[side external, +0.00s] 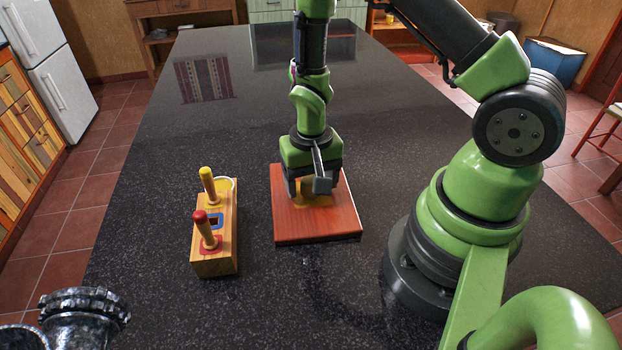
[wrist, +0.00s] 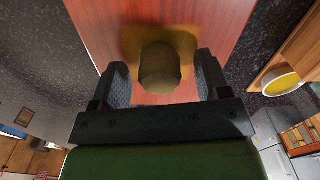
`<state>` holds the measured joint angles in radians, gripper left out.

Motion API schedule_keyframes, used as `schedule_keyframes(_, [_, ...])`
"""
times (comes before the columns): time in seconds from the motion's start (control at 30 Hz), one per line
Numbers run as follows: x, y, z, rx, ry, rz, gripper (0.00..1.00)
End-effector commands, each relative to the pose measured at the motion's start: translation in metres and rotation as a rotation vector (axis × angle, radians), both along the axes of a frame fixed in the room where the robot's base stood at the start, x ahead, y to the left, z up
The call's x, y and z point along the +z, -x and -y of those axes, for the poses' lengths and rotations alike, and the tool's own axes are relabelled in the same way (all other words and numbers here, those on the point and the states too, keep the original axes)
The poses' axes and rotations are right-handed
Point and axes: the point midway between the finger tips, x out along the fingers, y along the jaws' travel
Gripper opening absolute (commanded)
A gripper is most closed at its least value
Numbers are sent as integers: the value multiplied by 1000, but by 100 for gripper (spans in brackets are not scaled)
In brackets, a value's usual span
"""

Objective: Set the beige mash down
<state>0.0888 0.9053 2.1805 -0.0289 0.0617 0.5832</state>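An olive-beige upright cylinder (wrist: 160,68), the only thing here that could be the beige mash, stands over a golden-brown patch on the reddish wooden board (wrist: 215,20). That patch (side external: 313,200) also shows under my gripper in the side view, on the board (side external: 312,229). I cannot tell whether it is a base or a spread. My gripper (wrist: 162,80) is low over the board, pointing down. Its fingers are open on both sides of the cylinder, with a gap at each side. In the side view my gripper (side external: 310,188) hides the cylinder.
A wooden block (side external: 215,262) stands left of the board. It holds a yellow peg (side external: 208,184) and a red-topped peg (side external: 205,228), with a blue-rimmed square hole between them. A metallic object (side external: 88,303) is at the lower left.

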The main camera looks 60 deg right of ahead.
Motion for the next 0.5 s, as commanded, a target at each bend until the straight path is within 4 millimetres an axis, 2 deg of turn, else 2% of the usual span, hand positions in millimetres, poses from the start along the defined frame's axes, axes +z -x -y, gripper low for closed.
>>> schedule_keyframes(0.17, [3,0,0,-1,0,1,70])
schedule_keyframes(0.27, [12,-1,0,-1,0,4,70])
schedule_keyframes(0.5, [55,-2,0,0,2,9,70])
